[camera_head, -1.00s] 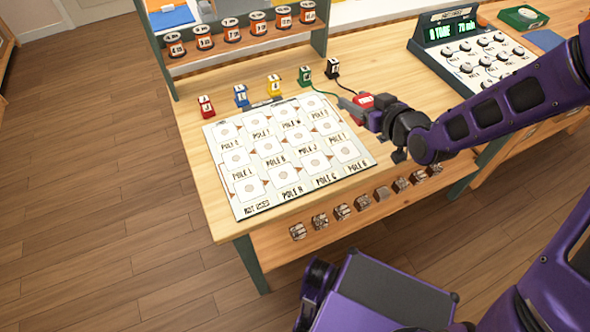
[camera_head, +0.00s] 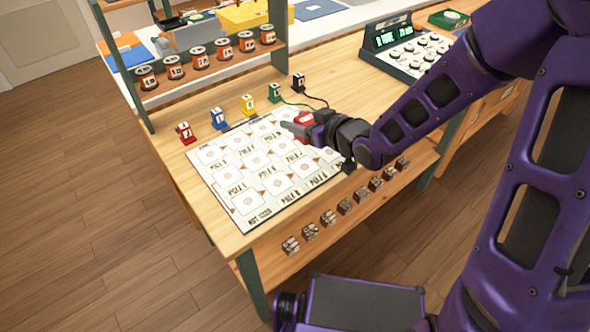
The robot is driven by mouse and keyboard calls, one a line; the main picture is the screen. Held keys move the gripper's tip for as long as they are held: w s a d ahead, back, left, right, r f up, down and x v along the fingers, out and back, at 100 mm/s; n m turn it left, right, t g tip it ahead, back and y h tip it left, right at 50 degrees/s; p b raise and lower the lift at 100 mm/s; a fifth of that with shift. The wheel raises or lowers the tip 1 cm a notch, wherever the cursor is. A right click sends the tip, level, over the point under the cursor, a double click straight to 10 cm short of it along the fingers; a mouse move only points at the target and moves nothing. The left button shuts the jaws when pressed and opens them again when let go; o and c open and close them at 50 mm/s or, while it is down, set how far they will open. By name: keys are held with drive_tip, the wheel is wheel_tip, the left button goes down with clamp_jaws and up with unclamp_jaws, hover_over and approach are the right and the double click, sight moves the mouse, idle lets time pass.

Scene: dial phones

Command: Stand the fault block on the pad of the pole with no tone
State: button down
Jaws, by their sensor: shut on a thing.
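My gripper (camera_head: 308,128) is shut on a red tester (camera_head: 304,118) with a grey tip and holds it over the right part of the pole chart. The gripper hides part of the tester. The white pole chart (camera_head: 219,164) lies on the table with rows of square pads labelled by pole. Small blocks stand behind it: red (camera_head: 185,133), blue (camera_head: 218,119), yellow (camera_head: 248,104), green (camera_head: 275,93) and black (camera_head: 298,82). Several small brown-grey cubes (camera_head: 328,218) stand on the lower ledge. I cannot tell which thing is the fault block.
Thin leads run from the green and black blocks toward the tester. A shelf (camera_head: 205,74) with orange-and-black spools rises behind the blocks. A console (camera_head: 415,50) with a green display and several knobs stands at the back right. The left part of the chart is clear.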

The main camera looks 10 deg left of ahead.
sight(298, 160)
wheel_tip(298, 160, down, 10)
drive_tip(key=b, duration=0.2)
drive_tip(key=shift+r+b, duration=0.1)
drive_tip(key=shift+b, duration=0.2)
drive_tip(key=shift+f, duration=0.25)
drive_tip(key=shift+c, duration=1.2)
unclamp_jaws()
drive_tip(key=shift+r, duration=0.1)
